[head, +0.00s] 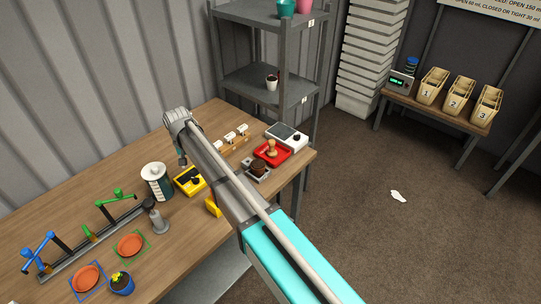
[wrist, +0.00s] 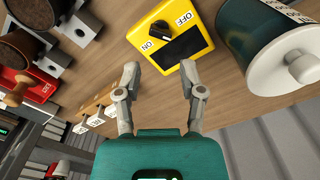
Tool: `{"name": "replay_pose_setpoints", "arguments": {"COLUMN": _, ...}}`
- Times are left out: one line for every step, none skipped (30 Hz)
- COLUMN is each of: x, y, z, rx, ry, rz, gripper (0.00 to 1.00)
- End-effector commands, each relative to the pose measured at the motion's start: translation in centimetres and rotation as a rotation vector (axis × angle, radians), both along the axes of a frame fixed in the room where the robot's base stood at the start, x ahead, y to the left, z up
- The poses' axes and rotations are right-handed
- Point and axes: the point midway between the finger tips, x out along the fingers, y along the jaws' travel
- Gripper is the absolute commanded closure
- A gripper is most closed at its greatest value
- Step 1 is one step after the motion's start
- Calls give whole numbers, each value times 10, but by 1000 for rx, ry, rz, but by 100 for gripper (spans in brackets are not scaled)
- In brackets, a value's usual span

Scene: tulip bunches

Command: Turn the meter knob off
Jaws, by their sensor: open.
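The yellow meter (head: 189,180) lies on the wooden table. It shows close up in the wrist view (wrist: 200,48), with a dark display, a black knob (wrist: 158,34) and the labels ON and OFF. The knob is at the side of the face away from my gripper. It sits between the two labels; which one it points to I cannot tell for sure. My gripper (wrist: 158,82) is open and empty. Its fingertips are near the meter's display edge, short of the knob. In the head view my arm reaches over the table, with its end by the meter.
A white and teal cylindrical container (head: 157,182) stands just left of the meter. A red tray (head: 285,158) with a wooden stamp, a white device (head: 299,139) and a dark-filled holder (head: 257,176) are to the right. Plates (head: 86,278) and coloured stands occupy the left end.

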Motion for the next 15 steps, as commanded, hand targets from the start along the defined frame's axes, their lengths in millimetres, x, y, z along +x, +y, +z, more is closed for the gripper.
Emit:
{"name": "replay_pose_setpoints", "arguments": {"x": 0, "y": 0, "z": 9, "rx": 0, "ry": 0, "rz": 0, "gripper": 49}}
{"name": "replay_pose_setpoints", "arguments": {"x": 0, "y": 0, "z": 11, "rx": 0, "ry": 0, "rz": 0, "gripper": 49}}
{"name": "replay_pose_setpoints", "arguments": {"x": 0, "y": 0, "z": 15, "rx": 0, "ry": 0, "rz": 0, "gripper": 49}}
{"name": "replay_pose_setpoints", "arguments": {"x": 0, "y": 0, "z": 17, "rx": 0, "ry": 0, "rz": 0, "gripper": 49}}
{"name": "replay_pose_setpoints", "arguments": {"x": 0, "y": 0, "z": 20, "rx": 0, "ry": 0, "rz": 0, "gripper": 49}}
{"name": "replay_pose_setpoints", "arguments": {"x": 0, "y": 0, "z": 23, "rx": 0, "ry": 0, "rz": 0, "gripper": 49}}
{"name": "replay_pose_setpoints", "arguments": {"x": 0, "y": 0, "z": 25, "rx": 0, "ry": 0, "rz": 0, "gripper": 49}}
{"name": "replay_pose_setpoints", "arguments": {"x": 0, "y": 0, "z": 28, "rx": 0, "ry": 0, "rz": 0, "gripper": 49}}
{"name": "replay_pose_setpoints", "arguments": {"x": 0, "y": 0, "z": 31, "rx": 0, "ry": 0, "rz": 0, "gripper": 49}}
{"name": "replay_pose_setpoints", "arguments": {"x": 0, "y": 0, "z": 34, "rx": 0, "ry": 0, "rz": 0, "gripper": 49}}
{"name": "replay_pose_setpoints", "arguments": {"x": 0, "y": 0, "z": 36, "rx": 0, "ry": 0, "rz": 0, "gripper": 49}}
{"name": "replay_pose_setpoints", "arguments": {"x": 0, "y": 0, "z": 39, "rx": 0, "ry": 0, "rz": 0, "gripper": 49}}
{"name": "replay_pose_setpoints", "arguments": {"x": 0, "y": 0, "z": 42, "rx": 0, "ry": 0, "rz": 0, "gripper": 49}}
{"name": "replay_pose_setpoints", "arguments": {"x": 0, "y": 0, "z": 44, "rx": 0, "ry": 0, "rz": 0, "gripper": 49}}
{"name": "replay_pose_setpoints", "arguments": {"x": 0, "y": 0, "z": 48, "rx": 0, "ry": 0, "rz": 0, "gripper": 49}}
